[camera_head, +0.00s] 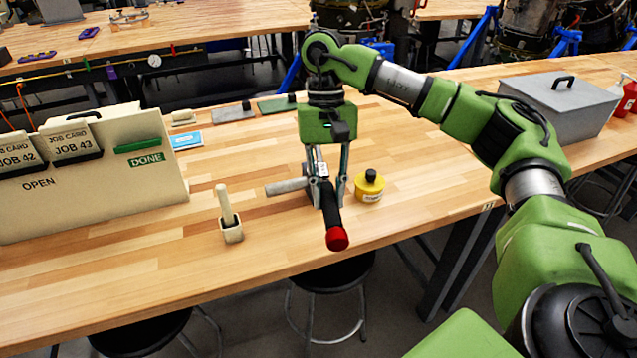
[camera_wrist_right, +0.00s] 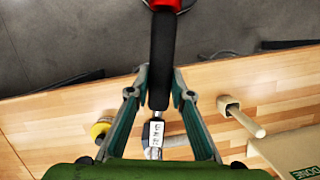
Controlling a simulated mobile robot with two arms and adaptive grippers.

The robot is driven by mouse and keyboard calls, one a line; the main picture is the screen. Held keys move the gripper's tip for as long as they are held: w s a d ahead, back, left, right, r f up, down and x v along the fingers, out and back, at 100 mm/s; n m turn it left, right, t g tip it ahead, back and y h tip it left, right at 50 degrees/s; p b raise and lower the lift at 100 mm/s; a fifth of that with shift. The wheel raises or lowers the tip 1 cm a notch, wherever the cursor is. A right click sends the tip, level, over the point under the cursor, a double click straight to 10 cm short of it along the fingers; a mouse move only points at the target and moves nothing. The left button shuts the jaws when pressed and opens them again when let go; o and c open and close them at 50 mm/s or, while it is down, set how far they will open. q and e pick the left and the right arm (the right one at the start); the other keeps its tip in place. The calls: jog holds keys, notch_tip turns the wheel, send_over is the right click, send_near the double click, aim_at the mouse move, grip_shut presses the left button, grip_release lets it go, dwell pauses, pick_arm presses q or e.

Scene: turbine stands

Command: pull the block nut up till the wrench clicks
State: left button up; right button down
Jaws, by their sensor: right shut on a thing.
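The torque wrench has a black grip with a red end cap (camera_head: 337,238) and a metal shaft with a white scale label; it also shows in the right wrist view (camera_wrist_right: 162,60). My right gripper (camera_head: 329,195) comes down from above, its two fingers on either side of the wrench at the grip, and is shut on it. In the wrist view its fingertips (camera_wrist_right: 159,85) flank the black grip. A grey metal cylinder (camera_head: 285,187) lies beside the wrench on the left. The wrench head and the block nut are hidden behind my gripper. My left gripper is out of view.
A yellow pot with a black cap (camera_head: 369,187) stands close right of the gripper. A small holder with a pale stick (camera_head: 231,231) is to the left, near the front edge. A job-card board (camera_head: 100,185) stands far left, and a grey box (camera_head: 560,108) back right.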

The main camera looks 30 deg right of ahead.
jog(key=shift+s+f+b, duration=0.35)
jog(key=shift+f+b, duration=0.1)
jog(key=shift+f, duration=0.55)
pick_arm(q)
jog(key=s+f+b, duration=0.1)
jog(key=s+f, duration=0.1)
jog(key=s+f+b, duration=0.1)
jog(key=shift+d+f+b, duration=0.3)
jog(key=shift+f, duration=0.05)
pick_arm(e)
notch_tip(320, 180, down, 3)
jog(key=shift+w+r, duration=0.1)
jog(key=shift+r, duration=0.05)
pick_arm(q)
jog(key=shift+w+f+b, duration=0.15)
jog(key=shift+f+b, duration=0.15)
pick_arm(e)
jog(key=shift+f, duration=0.2)
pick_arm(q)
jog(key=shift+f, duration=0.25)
pick_arm(e)
jog(key=shift+f, duration=0.15)
